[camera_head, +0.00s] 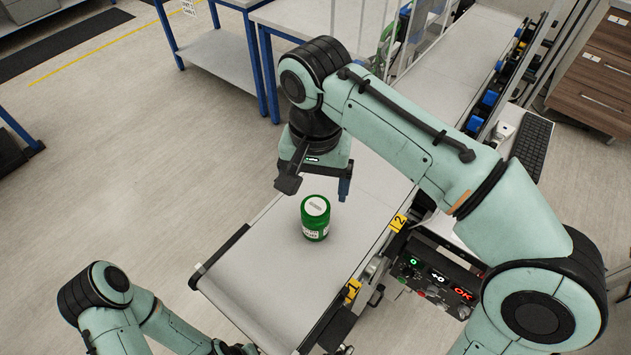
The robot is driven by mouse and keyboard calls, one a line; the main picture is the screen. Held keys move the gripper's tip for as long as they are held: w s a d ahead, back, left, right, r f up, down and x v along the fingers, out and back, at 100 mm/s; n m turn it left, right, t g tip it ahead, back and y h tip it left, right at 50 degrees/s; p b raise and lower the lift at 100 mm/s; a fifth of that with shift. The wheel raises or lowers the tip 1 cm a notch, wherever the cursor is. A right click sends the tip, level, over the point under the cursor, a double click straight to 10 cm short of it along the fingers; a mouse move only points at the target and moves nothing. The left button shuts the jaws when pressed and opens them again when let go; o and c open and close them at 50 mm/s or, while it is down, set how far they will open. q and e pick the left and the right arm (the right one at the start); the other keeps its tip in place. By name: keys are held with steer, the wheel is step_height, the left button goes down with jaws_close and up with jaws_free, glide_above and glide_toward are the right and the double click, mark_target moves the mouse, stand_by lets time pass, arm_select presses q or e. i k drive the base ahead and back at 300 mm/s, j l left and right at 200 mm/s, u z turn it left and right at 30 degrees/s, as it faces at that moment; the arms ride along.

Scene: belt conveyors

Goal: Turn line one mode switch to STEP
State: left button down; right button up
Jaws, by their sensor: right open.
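A dark control panel (437,277) is on the right side of the near conveyor (247,290). It shows a green "0", a white "+0" and a red "OK", with small knobs or buttons below. I cannot tell which is the mode switch or where it points; part of the panel's right end is close to my arm. My right gripper (316,188) is open and empty above the belt, left of and farther back than the panel. My left arm (140,308) shows at the bottom left; its gripper is out of the picture.
Yellow tags "1" (353,291) and "2" (398,222) mark the belt's right edge. A keyboard (532,143) lies behind my right arm. Blue-legged tables (215,55) stand at the back.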

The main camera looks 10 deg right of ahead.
mark_target(463, 310)
steer(key=k+l, duration=0.8)
steer(key=l, duration=0.1)
